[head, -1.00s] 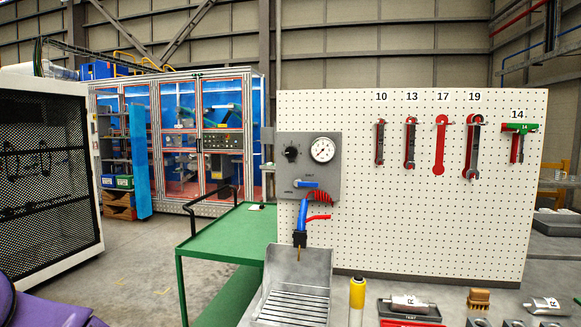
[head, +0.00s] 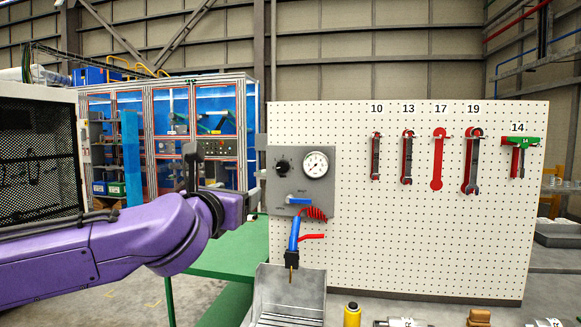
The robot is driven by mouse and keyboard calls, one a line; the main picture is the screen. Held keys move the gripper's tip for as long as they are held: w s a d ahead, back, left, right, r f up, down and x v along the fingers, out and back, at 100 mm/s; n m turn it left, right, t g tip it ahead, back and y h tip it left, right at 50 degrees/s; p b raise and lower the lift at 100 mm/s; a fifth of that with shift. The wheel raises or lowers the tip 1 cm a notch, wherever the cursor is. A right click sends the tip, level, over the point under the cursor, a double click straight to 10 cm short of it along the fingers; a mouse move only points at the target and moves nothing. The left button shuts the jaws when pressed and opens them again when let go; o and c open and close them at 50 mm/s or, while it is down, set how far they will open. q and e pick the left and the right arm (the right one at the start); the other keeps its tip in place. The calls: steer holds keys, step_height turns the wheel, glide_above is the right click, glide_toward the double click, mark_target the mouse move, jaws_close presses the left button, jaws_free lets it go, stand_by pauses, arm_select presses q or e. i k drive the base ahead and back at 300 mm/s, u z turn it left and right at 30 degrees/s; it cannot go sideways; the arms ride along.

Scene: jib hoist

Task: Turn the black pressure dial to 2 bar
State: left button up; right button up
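The black pressure dial (head: 283,166) is a small round knob on the upper left of a grey panel (head: 325,190), with a pale pointer mark too small to read. A white round gauge (head: 315,164) sits just to its right; its reading is too small to tell. My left gripper (head: 222,180) is at the end of the purple arm, left of the panel and apart from the dial. Its dark fingers look spread with nothing between them. My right gripper is not in view.
A blue lever (head: 299,202), a blue and red hose and a nozzle lie below the dial, over a metal tray (head: 262,285). A white pegboard (head: 350,230) with several wrenches stands to the right. A green cart (head: 230,248) is below my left arm.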

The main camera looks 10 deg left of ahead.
mark_target(282, 166)
steer(key=i, duration=0.85)
steer(key=u, duration=0.05)
